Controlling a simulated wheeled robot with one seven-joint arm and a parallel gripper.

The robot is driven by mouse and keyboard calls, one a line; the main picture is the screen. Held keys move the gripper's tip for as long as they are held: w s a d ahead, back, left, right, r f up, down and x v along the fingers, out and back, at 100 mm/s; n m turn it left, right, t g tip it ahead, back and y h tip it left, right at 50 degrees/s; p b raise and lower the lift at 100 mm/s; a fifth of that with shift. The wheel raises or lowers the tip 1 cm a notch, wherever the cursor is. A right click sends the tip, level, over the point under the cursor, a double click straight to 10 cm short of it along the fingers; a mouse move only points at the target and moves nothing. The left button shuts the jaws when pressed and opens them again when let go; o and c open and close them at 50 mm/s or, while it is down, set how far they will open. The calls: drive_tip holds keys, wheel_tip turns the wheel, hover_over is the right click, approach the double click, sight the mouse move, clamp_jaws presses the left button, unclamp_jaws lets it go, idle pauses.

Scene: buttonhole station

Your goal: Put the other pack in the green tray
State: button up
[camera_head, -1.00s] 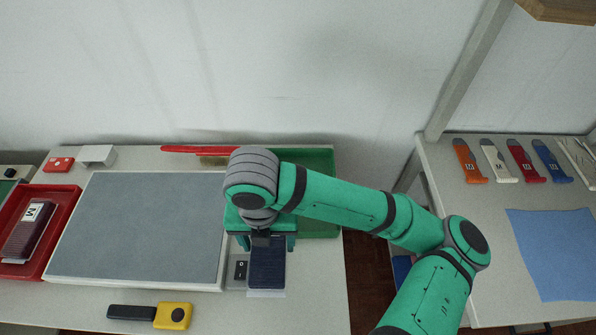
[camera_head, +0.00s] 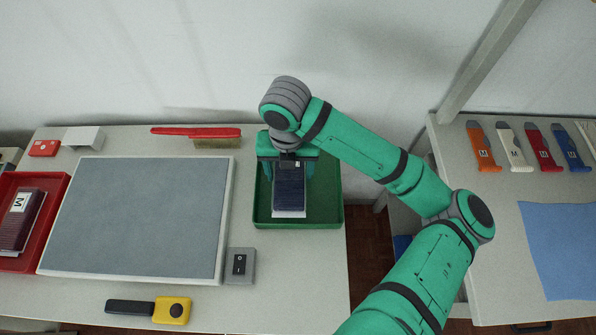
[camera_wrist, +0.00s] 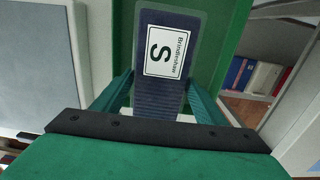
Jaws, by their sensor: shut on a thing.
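A dark blue pack (camera_head: 289,187) is between the fingers of my gripper (camera_head: 287,170), which is shut on it. In the wrist view the pack (camera_wrist: 158,95) shows a white label with a large S. It is over the green tray (camera_head: 325,215), inside the outline of its rim; I cannot tell whether it touches the tray floor. The tray (camera_wrist: 228,25) also shows around the pack in the wrist view. Another pack (camera_head: 20,222), dark red with an M label, lies in the red tray (camera_head: 58,190) at the far left.
A grey panel (camera_head: 140,215) fills the middle of the table. A switch box (camera_head: 240,265) stands at its right front corner. A red brush (camera_head: 200,133) lies behind, left of the green tray. A yellow and black tool (camera_head: 170,310) lies at the front.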

sight(298, 169)
drive_tip(key=w+f, duration=0.1)
drive_tip(key=w+d+f, duration=0.1)
drive_tip(key=f, duration=0.1)
drive_tip(key=w+d+f, duration=0.1)
drive_tip(key=w+f, duration=0.1)
drive_tip(key=shift+f, duration=0.15)
drive_tip(key=shift+w+d+f, duration=0.1)
drive_tip(key=shift+w+f, duration=0.05)
drive_tip(key=shift+f, duration=0.8)
drive_tip(key=shift+w+f, duration=0.1)
drive_tip(key=shift+f, duration=0.8)
drive_tip(key=shift+s+f, duration=0.1)
drive_tip(key=shift+s, duration=0.05)
drive_tip(key=o, duration=1.2)
drive_tip(key=shift+c, duration=0.2)
wheel_tip(298, 169, up, 12)
drive_tip(key=shift+r, duration=0.15)
